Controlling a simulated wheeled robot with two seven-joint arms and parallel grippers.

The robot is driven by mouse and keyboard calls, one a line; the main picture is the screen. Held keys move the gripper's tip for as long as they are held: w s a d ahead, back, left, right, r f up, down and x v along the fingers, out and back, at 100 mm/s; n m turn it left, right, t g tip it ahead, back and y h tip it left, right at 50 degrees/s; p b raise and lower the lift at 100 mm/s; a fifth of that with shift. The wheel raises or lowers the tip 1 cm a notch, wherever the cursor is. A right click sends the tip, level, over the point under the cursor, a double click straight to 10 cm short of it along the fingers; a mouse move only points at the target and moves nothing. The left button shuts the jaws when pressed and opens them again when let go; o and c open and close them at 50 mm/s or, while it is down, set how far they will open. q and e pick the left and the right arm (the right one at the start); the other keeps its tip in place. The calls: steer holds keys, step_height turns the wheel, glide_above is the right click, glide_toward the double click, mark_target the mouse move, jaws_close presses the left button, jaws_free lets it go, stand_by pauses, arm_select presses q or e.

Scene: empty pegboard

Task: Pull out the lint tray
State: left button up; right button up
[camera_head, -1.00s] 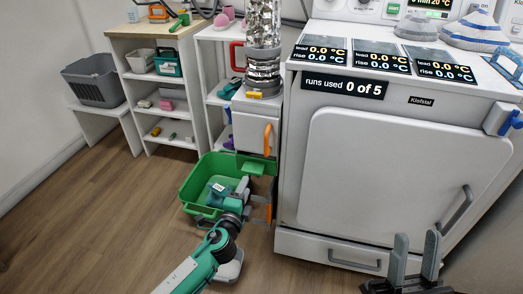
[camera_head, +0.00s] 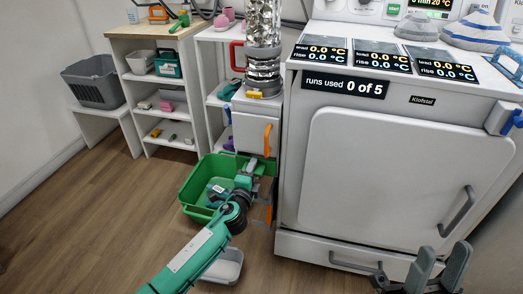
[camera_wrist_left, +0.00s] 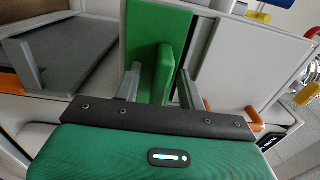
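The lint tray shows in the left wrist view as a green front panel (camera_wrist_left: 146,38) with a raised green handle (camera_wrist_left: 166,70), set beside a white cabinet face. My left gripper (camera_wrist_left: 160,88) is open, with one finger on each side of the handle. A gap shows between the handle and the right-hand finger; contact on the other side is unclear. In the head view my left gripper (camera_head: 250,172) is low in front of the white cabinet (camera_head: 250,132), and the arm hides most of the tray. My right gripper (camera_head: 440,264) is open and empty before the dryer.
A green bin (camera_head: 190,190) stands on the floor beside my left gripper. The white dryer (camera_head: 400,170) fills the right side. A cabinet door edge with an orange handle (camera_head: 267,140) is just above my left gripper. Open floor lies to the left.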

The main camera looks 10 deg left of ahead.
arm_select(q)
jaws_close()
steer(key=shift+s+p, duration=0.3)
steer(key=shift+s, duration=1.35)
steer(key=s, duration=0.4)
steer(key=shift+s+a, duration=0.15)
stand_by(0.6)
